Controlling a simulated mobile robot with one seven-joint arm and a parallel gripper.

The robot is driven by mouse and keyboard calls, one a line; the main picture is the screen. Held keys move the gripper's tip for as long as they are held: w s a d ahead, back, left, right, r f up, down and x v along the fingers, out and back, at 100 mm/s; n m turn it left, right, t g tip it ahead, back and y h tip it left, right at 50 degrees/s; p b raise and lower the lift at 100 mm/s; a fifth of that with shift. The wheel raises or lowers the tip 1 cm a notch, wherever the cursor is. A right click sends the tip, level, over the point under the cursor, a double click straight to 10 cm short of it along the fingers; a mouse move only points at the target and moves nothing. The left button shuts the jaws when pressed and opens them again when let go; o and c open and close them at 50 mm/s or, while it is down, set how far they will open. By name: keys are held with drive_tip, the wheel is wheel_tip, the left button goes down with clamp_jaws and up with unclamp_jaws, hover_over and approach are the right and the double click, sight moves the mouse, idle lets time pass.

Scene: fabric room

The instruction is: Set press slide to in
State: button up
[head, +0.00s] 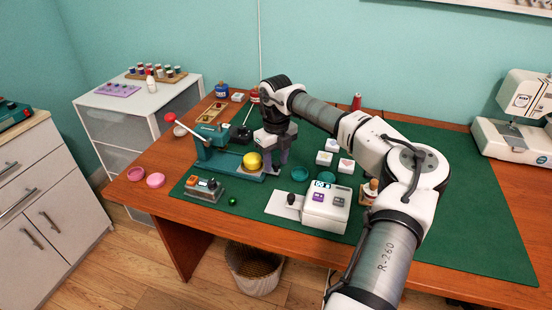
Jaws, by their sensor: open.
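The press (210,152) is a teal machine with a red-tipped lever (172,118), standing on the left part of the green mat. A low teal base (228,168) extends from its foot toward the right. A round yellow thing (252,160) sits over this base; I cannot tell whether it is the slide's knob. My gripper (277,165) points down just right of the yellow thing, with its jaws open. Whether it touches the yellow thing or the base is not clear. The slide's position is hard to make out, partly hidden by my gripper.
A small box with buttons (204,188) and a green ball (233,201) lie in front of the press. A white device (326,206), white cubes (324,158) and teal dishes (300,174) stand to the right. The mat's right side (480,225) is clear.

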sight(245, 156)
clamp_jaws()
drive_tip(key=w+a, duration=0.1)
drive_tip(key=a, duration=0.2)
drive_tip(key=w+a, duration=0.1)
drive_tip(key=a, duration=0.2)
drive_tip(key=w+a+p, duration=0.1)
drive_tip(key=a, duration=0.2)
drive_tip(key=shift+r, duration=0.1)
unclamp_jaws()
drive_tip(key=shift+a, duration=0.1)
